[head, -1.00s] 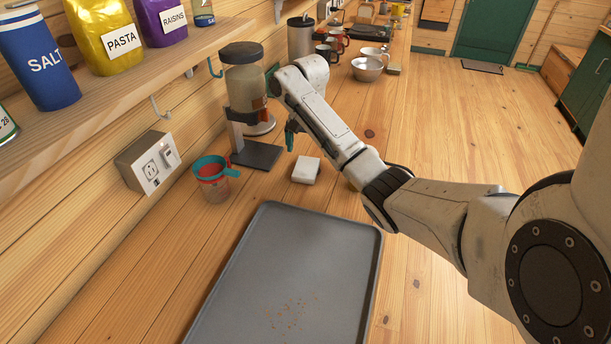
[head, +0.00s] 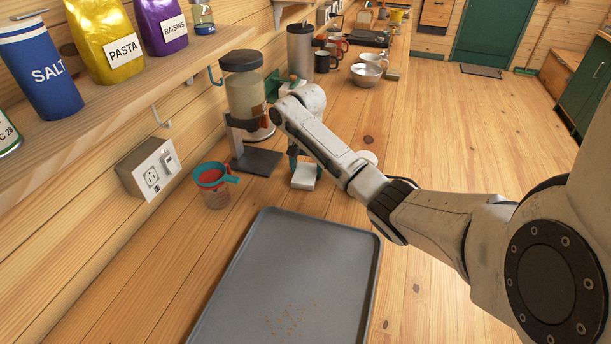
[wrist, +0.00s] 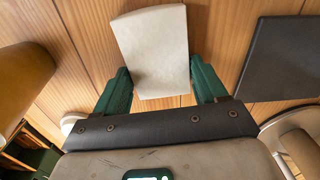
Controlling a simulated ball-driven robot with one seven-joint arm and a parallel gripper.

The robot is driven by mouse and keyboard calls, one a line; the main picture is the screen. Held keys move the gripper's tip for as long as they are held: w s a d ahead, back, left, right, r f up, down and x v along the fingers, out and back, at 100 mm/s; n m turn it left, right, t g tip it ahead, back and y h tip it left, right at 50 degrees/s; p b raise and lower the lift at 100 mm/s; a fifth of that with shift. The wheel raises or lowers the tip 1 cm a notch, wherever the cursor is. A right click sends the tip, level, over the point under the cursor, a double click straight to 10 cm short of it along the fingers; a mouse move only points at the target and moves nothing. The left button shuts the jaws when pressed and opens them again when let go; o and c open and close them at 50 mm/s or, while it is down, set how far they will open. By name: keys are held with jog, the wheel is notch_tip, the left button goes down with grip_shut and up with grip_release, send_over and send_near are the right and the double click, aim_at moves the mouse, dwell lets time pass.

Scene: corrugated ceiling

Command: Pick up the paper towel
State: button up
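In the head view my gripper (head: 293,158) is down at the towel's far edge, partly hidden by my arm.
A grinder-like machine (head: 246,95) on a dark base stands just left of the towel. A measuring cup (head: 213,187) sits nearer, beside the wall outlet (head: 152,170). The grey tray (head: 285,260) fills the near counter. Bowls (head: 366,74) and mugs (head: 324,63) stand farther back.

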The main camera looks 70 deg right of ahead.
aim_at(311, 180)
jog(key=c, duration=0.6)
jog(key=shift+o, duration=0.2)
jog(key=shift+r, duration=0.15)
jog(key=shift+r, duration=0.65)
jog(key=s+a+r+p, duration=0.7)
jog(key=s+a+r, duration=0.1)
jog(key=a+r, duration=0.3)
jog(key=shift+a+r, duration=0.2)
